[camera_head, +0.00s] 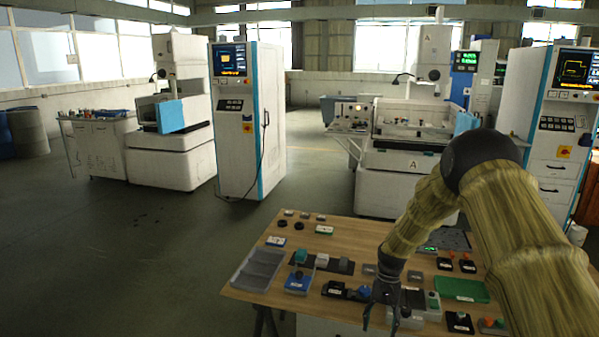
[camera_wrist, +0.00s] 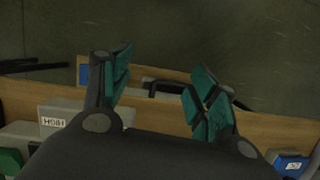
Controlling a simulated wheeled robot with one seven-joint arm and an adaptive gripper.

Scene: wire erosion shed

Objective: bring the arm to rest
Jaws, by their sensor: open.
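My gripper (camera_head: 380,312) hangs at the end of my arm over the front part of the wooden table (camera_head: 262,297) in the head view, fingers pointing down. In the wrist view the two green-padded fingers of my gripper (camera_wrist: 160,95) stand wide apart with nothing held between them. Below them show the table's edge, a dark handle-like item (camera_wrist: 165,86) and the dark floor. I cannot tell how far the fingertips are above the table.
Several small items crowd the table, among them a grey tray (camera_head: 258,268), a green tray (camera_head: 461,288) and a blue block (camera_head: 298,281). A white block marked HIGH (camera_wrist: 55,120) lies near my gripper. Machines stand behind; floor at left is clear.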

